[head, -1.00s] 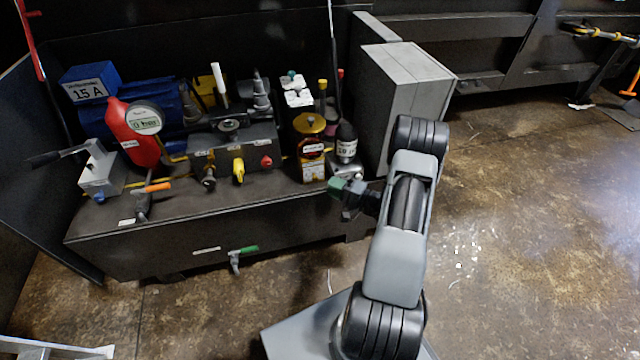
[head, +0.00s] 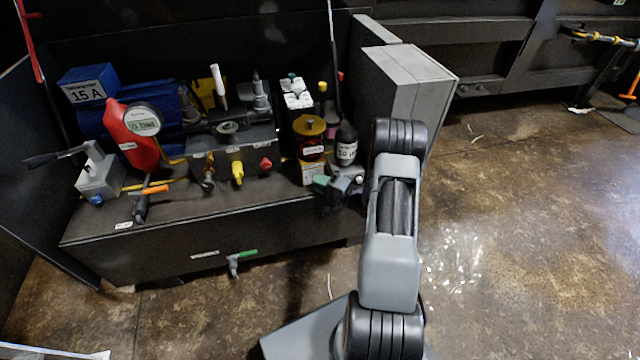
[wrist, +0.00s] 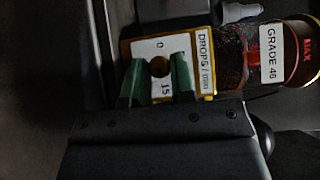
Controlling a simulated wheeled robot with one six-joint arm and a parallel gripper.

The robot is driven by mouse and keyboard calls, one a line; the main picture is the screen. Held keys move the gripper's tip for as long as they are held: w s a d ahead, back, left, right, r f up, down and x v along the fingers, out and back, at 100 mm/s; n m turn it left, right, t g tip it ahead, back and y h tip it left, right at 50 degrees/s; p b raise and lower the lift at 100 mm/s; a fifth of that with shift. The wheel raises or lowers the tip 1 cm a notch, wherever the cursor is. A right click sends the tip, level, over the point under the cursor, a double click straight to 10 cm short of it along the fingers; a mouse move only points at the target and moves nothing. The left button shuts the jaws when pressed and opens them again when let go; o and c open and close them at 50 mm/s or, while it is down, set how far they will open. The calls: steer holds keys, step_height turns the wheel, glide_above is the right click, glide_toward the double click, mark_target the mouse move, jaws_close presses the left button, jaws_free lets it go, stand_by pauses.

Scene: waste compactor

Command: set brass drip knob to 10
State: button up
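The drip oiler (head: 310,148) stands on the bench, with an amber glass body and a brass-coloured cap. Its yellow base (head: 313,170) is partly behind my gripper (head: 327,184). In the wrist view, the white dial plate (wrist: 196,47) reads "DROPS / min", with "0" and "15" visible. A small round brownish knob (wrist: 160,67) sits on the plate. My gripper (wrist: 159,72) has its green fingers apart, one on each side of the knob in the picture. I cannot tell whether they touch it. The fingers hide part of the scale, and I cannot read the knob's setting.
A dark bottle (head: 347,142) stands just right of the oiler. A grey cabinet (head: 405,85) is beyond my arm on the right. A valve block with a yellow knob (head: 237,170) and a red knob (head: 265,163) is left of the oiler.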

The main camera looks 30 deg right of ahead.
jaws_close()
steer(key=shift+r+p, duration=0.15)
steer(key=shift+p, duration=0.2)
steer(key=n+g+h+p, duration=0.1)
steer(key=p, duration=0.1)
steer(key=shift+r+p, duration=0.3)
steer(key=shift+p, duration=0.05)
steer(key=n+g+h+p, duration=0.1)
steer(key=p, duration=0.2)
steer(key=shift+a+r+n, duration=0.1)
steer(key=shift+r+n, duration=0.05)
steer(key=shift+n, duration=0.25)
steer(key=n+g+h+p, duration=0.1)
steer(key=h+p, duration=0.1)
steer(key=p, duration=0.1)
steer(key=shift+a+n+g+h, duration=0.1)
steer(key=shift+n+g+h, duration=0.2)
steer(key=shift+n+g, duration=0.1)
steer(key=shift+n+g+h+p, duration=0.5)
steer(key=shift+n+h, duration=0.3)
steer(key=shift+h, duration=0.4)
steer(key=shift+a, duration=0.1)
